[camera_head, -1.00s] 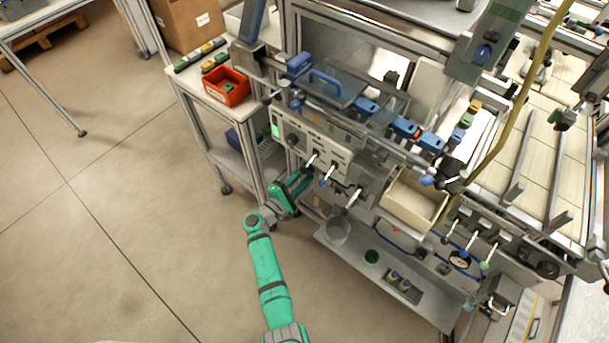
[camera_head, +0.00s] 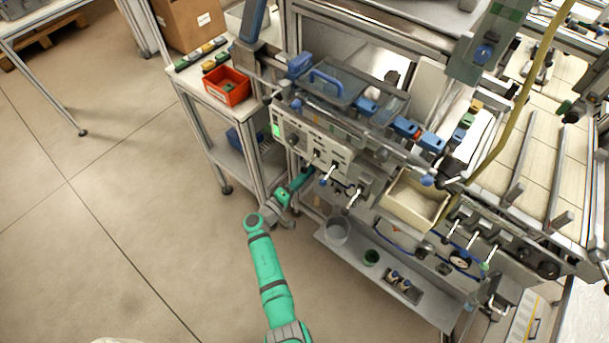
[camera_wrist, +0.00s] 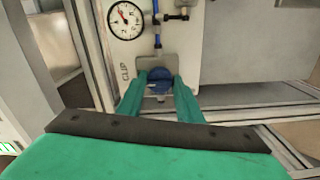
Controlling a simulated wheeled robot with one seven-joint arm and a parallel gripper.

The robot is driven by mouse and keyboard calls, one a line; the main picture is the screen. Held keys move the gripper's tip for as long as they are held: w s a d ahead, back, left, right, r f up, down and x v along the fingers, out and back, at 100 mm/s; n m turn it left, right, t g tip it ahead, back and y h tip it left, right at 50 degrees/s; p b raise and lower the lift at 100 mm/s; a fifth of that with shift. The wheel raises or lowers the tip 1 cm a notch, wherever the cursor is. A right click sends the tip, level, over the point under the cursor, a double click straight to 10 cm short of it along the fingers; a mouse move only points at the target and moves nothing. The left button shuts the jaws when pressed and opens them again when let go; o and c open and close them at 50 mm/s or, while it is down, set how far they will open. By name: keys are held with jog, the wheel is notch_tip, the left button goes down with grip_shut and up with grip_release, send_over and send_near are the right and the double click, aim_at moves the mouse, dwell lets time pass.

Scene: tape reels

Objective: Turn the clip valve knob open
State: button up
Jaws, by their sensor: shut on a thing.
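The clip valve knob (camera_wrist: 159,87) is blue and sits on a grey mount on the machine's pale panel, beside the word CLIP, in the wrist view. My gripper (camera_wrist: 160,76) reaches to it, with one green finger on each side, and is shut on the knob. The fingers hide the knob's sides, and its turn angle is hard to read. In the head view my green arm reaches up to the machine's left front, and my gripper (camera_head: 302,180) is at the panel's lower edge. The knob cannot be made out there.
A round gauge (camera_wrist: 126,20) is above the knob, with a blue tube beside it. Several levers stick out right of my gripper in the head view. A grey tray (camera_head: 330,250) lies below, and a cart with a red bin (camera_head: 227,98) stands to the left. Open floor is at left.

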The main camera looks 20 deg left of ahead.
jog(key=shift+a, duration=0.1)
dwell(0.3)
jog(key=o, duration=1)
jog(key=shift+o, duration=0.2)
jog(key=v, duration=1.1)
